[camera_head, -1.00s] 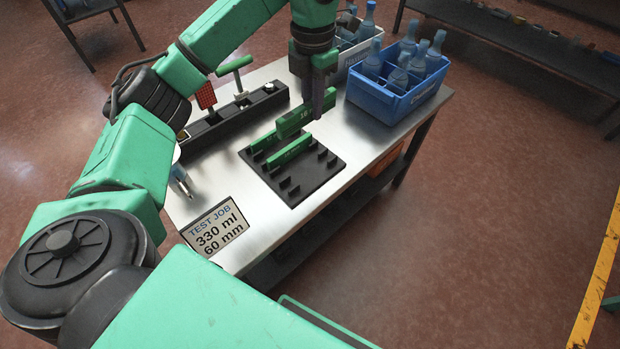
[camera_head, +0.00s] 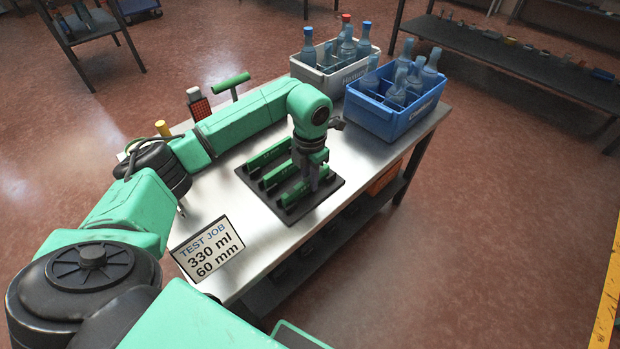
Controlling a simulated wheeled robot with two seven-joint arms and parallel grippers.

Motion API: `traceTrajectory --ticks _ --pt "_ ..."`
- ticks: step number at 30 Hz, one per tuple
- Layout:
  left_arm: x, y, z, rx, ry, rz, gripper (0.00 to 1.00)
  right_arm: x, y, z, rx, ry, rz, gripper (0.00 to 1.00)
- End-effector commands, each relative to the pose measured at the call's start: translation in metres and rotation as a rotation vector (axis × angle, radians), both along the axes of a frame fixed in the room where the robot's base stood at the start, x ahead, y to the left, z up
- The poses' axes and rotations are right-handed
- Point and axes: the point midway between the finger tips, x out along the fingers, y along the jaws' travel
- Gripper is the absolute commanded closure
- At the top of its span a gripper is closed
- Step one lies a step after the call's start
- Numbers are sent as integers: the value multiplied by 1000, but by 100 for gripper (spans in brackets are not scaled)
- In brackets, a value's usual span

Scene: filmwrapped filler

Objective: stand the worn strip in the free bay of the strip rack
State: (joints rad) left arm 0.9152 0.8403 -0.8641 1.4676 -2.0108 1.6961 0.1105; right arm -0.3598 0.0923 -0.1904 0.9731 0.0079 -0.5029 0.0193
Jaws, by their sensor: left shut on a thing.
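The strip rack (camera_head: 292,217) is a black plate with short posts on the steel bench. Two green strips stand in it, a back strip (camera_head: 266,156) and a middle strip (camera_head: 273,176). My left gripper (camera_head: 314,186) points down over the front part of the rack. It is shut on the right end of a third green strip, the worn strip (camera_head: 295,194), which lies along the front bay, parallel to the others. I cannot tell whether its lower edge touches the rack floor. My right gripper is not in view.
A blue crate (camera_head: 387,122) and a grey crate (camera_head: 328,80), both with bottles, stand at the bench's back right. A sign (camera_head: 208,248) reading 330 ml, 60 mm is at the front left. My left arm covers the bench's back left. Bare steel lies right of the rack.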

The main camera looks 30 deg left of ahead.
Motion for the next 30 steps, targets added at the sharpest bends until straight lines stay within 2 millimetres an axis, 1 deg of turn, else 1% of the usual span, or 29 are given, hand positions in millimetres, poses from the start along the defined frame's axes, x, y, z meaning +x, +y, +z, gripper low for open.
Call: traceTrajectory --ticks 1,2,3,4,13,16,17,20,24,27,30 --pt "0 0 -2 0 0 0 100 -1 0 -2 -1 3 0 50" --pt "0 0 -2 0 0 0 77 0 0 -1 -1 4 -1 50" --pt "0 0 -2 0 0 0 61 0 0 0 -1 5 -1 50" --pt "0 0 -2 0 0 0 50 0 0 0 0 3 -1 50" --pt "0 0 -1 0 1 0 50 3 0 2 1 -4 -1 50" --pt "1 0 7 1 -1 0 50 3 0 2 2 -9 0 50" --pt "1 0 12 1 -1 0 50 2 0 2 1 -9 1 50" --pt "1 1 35 0 -4 1 50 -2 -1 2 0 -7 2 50" --pt "1 0 76 0 -5 1 50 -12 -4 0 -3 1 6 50" --pt "1 0 100 0 -3 0 50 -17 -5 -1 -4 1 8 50" --pt "1 0 115 0 -1 0 50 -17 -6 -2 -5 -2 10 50"
